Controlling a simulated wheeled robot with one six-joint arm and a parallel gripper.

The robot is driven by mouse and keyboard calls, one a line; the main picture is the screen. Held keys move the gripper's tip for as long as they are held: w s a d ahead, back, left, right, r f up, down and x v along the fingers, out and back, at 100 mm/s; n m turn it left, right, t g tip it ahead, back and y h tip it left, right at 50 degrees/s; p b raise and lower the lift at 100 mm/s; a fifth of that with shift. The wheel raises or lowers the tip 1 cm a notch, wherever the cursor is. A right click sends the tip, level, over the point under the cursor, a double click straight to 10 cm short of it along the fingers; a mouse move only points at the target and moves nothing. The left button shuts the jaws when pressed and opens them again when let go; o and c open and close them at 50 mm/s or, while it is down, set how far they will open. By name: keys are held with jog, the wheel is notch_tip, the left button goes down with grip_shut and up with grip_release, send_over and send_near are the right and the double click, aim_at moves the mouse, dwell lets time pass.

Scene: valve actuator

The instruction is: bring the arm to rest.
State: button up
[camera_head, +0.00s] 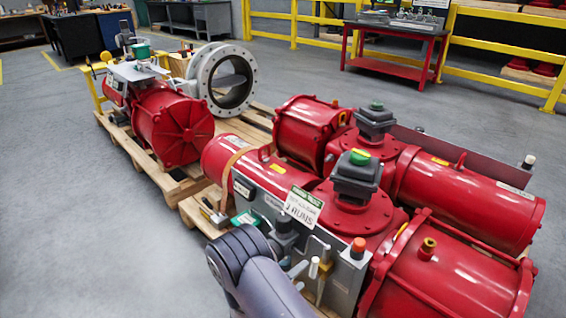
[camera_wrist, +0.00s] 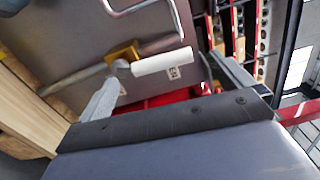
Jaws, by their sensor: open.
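My gripper (camera_wrist: 166,68) shows in the wrist view with two grey fingers spread apart. A white-gripped handle (camera_wrist: 160,61) with a yellow bracket appears in the gap between the fingers, against a grey panel. Its left end appears close to the left finger; I cannot tell whether they touch. In the head view my arm comes in from the bottom centre, and its dark joint stands in front of the panel's lower part. My gripper (camera_head: 299,276) is partly hidden there, just left of the white handle (camera_head: 314,267). I see nothing held.
The grey control panel (camera_head: 343,285) carries knobs and levers beside my arm. Red actuator cylinders (camera_head: 455,270) crowd the right. A wooden pallet (camera_head: 170,188) and a large round flange (camera_head: 250,72) lie behind. Open grey floor (camera_head: 70,220) is at the left.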

aim_at(312, 276)
jog(key=x, duration=0.4)
dwell(0.3)
jog(key=p+v, duration=0.1)
jog(key=v, duration=1)
jog(key=w+d+m, duration=0.1)
jog(key=w+d, duration=0.1)
jog(key=d, duration=0.1)
jog(key=w+d+m+b, duration=0.1)
jog(key=w+d, duration=0.1)
jog(key=d, duration=0.1)
jog(key=w+d+m+b, duration=0.1)
jog(key=w+d, duration=0.1)
jog(key=d, duration=0.1)
jog(key=shift+w+f, duration=0.1)
jog(key=s+d+f+m+b, duration=0.3)
jog(key=f+m+b, duration=0.3)
jog(key=m, duration=0.8)
jog(key=shift+s+d+b, duration=0.4)
jog(key=shift+d+b, duration=0.05)
jog(key=shift+b, duration=0.6)
